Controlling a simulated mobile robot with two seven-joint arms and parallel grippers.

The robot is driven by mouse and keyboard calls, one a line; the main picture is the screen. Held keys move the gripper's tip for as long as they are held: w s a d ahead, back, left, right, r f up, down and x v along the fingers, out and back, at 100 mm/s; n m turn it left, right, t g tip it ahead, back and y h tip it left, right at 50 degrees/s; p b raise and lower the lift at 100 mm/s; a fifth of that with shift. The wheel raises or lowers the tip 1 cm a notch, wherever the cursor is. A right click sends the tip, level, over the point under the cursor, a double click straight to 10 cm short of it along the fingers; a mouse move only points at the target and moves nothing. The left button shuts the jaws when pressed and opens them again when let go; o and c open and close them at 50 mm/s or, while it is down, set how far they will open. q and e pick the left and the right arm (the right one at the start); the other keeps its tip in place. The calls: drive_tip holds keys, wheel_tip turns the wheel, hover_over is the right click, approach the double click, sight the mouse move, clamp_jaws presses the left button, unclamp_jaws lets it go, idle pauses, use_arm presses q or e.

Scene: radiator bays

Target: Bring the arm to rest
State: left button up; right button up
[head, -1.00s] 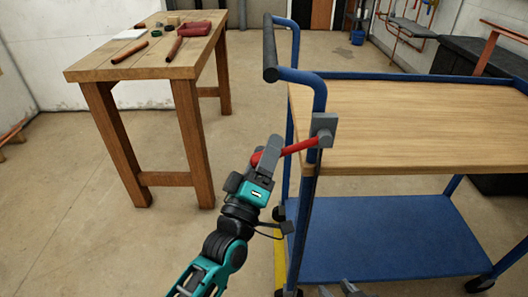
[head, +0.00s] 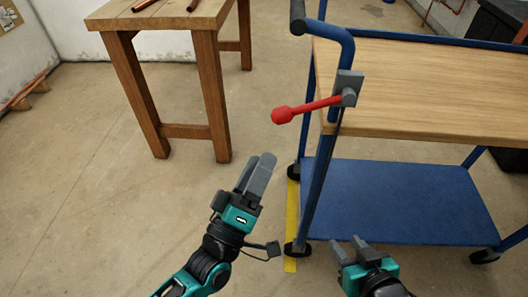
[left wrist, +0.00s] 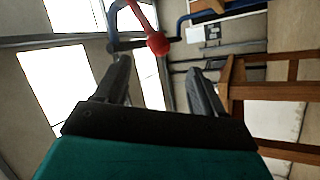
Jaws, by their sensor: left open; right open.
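My left gripper (head: 258,175) is raised over the floor in the head view, left of the cart and below the red lever (head: 305,109). Its two fingers are apart and empty in the left wrist view (left wrist: 158,85). The red lever sticks out to the left from a grey bracket on the cart's post. It also shows ahead of my left fingers in the left wrist view (left wrist: 158,43), with clear space between. My right gripper (head: 348,246) is at the bottom of the head view, in front of the cart's blue lower shelf, with nothing seen between its fingers.
The blue cart has a wooden top (head: 430,95) and a blue lower shelf (head: 400,200). A wooden workbench (head: 165,18) stands at the back left. A yellow strip (head: 293,215) lies on the floor by the cart's wheels.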

idle(0.5)
use_arm(q)
drive_tip(key=s+a+f+m+g+y, duration=0.3)
drive_tip(key=s+a+f+m+g, duration=0.15)
drive_tip(key=f, duration=0.25)
drive_tip(key=s+a+f+m+g+y, duration=0.3)
drive_tip(key=a+f+m+g, duration=0.25)
drive_tip(key=f, duration=0.25)
drive_tip(key=s+a+r+y+p, duration=0.1)
drive_tip(key=a+r+p, duration=0.2)
drive_tip(key=r+p, duration=0.6)
drive_tip(key=p, duration=0.4)
drive_tip(key=shift+s+a+n, duration=0.2)
drive_tip(key=shift+n, duration=0.1)
use_arm(e)
drive_tip(key=s+d+r+h, duration=0.1)
drive_tip(key=d+r, duration=0.2)
drive_tip(key=r, duration=0.6)
drive_tip(key=shift+s, duration=0.25)
use_arm(q)
drive_tip(key=shift+c, duration=0.2)
use_arm(e)
drive_tip(key=shift+a, duration=0.1)
